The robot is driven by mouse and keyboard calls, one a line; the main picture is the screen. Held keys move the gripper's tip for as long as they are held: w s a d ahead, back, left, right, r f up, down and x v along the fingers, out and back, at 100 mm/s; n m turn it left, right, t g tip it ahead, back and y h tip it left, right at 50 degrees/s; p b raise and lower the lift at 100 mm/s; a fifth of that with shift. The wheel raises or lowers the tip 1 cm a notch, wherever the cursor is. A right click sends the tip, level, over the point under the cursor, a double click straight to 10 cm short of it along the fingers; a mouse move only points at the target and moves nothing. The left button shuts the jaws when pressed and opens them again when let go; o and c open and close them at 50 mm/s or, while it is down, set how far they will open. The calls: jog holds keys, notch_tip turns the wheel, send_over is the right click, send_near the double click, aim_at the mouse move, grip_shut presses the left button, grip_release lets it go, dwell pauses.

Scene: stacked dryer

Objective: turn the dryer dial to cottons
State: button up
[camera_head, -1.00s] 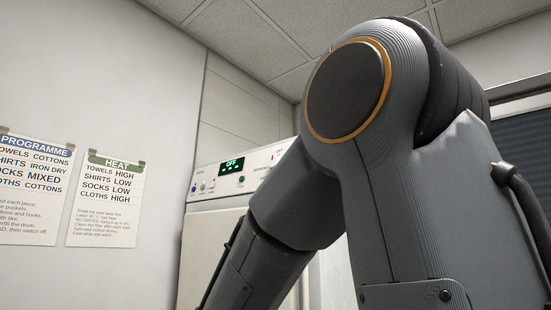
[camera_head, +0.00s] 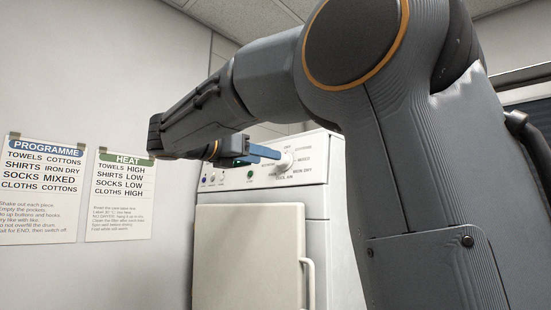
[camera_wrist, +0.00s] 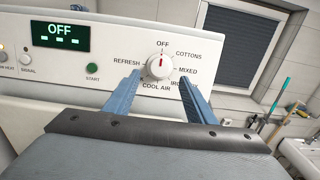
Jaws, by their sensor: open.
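The dryer dial (camera_wrist: 158,69) is a round white knob with a red mark pointing up at OFF in the wrist view. COTTONS is printed to its upper right, MIXED to its right, REFRESH to its left. The dial also shows on the dryer panel in the head view (camera_head: 286,161). My gripper (camera_wrist: 160,77) has two blue fingers, open, one on each side of the dial's lower half. I cannot tell if they touch it. The dryer's display (camera_wrist: 61,36) reads OFF.
A green START button (camera_wrist: 92,68) sits left of the dial. The dryer door (camera_head: 246,255) with its white handle is below the panel. Wall posters (camera_head: 121,195) hang at the left. A sink (camera_wrist: 300,155) and tools stand at the right in the wrist view.

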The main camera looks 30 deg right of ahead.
aim_at(283, 161)
jog(key=p+x, duration=0.1)
jog(key=x, duration=0.5)
jog(key=shift+p, duration=0.4)
jog(key=shift+f, duration=0.1)
jog(key=c, duration=1)
